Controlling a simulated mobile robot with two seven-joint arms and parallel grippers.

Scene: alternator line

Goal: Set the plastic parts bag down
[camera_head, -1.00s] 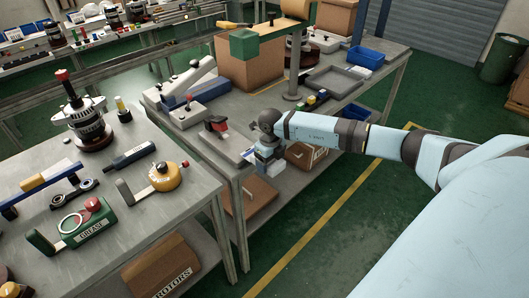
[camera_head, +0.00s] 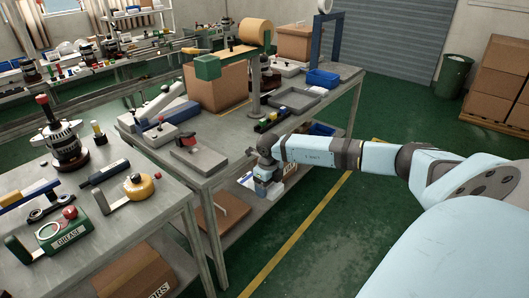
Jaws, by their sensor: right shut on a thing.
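My right gripper (camera_head: 267,190) points down beside the front edge of the middle workbench (camera_head: 216,172). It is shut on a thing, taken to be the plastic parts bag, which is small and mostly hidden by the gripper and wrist. A small pale patch (camera_head: 246,181) shows just left of the gripper; I cannot tell whether it is part of the bag. My left gripper is not in view.
On the middle bench stand a grey plate with a red-topped clamp (camera_head: 190,152), a grey tray (camera_head: 293,98), a blue bin (camera_head: 322,78) and a large cardboard box (camera_head: 215,92). Open floor lies right.

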